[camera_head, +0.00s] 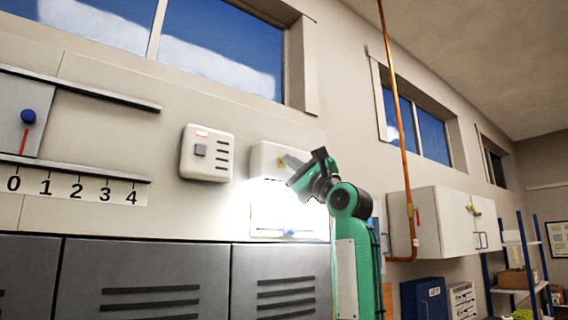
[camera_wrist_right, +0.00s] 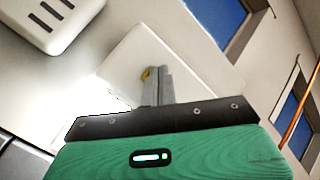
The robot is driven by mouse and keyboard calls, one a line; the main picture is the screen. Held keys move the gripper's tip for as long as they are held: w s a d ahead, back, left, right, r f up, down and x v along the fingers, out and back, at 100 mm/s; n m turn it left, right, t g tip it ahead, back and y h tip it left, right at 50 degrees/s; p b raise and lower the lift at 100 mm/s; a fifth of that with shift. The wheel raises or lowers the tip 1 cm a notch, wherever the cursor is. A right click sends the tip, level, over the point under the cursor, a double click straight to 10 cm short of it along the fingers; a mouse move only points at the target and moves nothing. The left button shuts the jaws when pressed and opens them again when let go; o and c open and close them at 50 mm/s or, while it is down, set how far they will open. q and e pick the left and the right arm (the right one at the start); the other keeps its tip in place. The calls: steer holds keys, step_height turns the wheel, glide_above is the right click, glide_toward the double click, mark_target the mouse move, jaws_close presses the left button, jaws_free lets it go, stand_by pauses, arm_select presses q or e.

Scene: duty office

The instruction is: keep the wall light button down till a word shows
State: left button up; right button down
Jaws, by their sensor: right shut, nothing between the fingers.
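The wall light is a white box (camera_head: 265,155) on the wall, with a bright glow below it. A small yellow button (camera_head: 281,162) is on its front, partly hidden by my right gripper (camera_head: 287,158). In the right wrist view, the white box (camera_wrist_right: 118,62) fills the middle, and the yellow button (camera_wrist_right: 146,73) shows beside the tip of the grey fingers (camera_wrist_right: 155,70). The right gripper is shut and empty, its tip at the button; I cannot tell whether it presses it. I see no readable word on the box. My left gripper is not in view.
A white unit (camera_head: 207,153) with a grey button and slots hangs left of the light. A lit panel (camera_head: 265,222) is below the light. Grey lockers (camera_head: 140,275) stand beneath. A copper pipe (camera_head: 400,120) and white cabinet (camera_head: 440,225) are to the right.

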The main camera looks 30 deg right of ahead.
steer(key=shift+s, duration=0.1)
stand_by(0.5)
steer(key=shift+s+b, duration=0.5)
steer(key=shift+s, duration=0.15)
steer(key=s, duration=0.1)
steer(key=s+b, duration=0.1)
steer(key=s, duration=0.1)
steer(key=s+b, duration=0.1)
steer(key=s, duration=0.1)
steer(key=shift+d, duration=0.25)
stand_by(0.4)
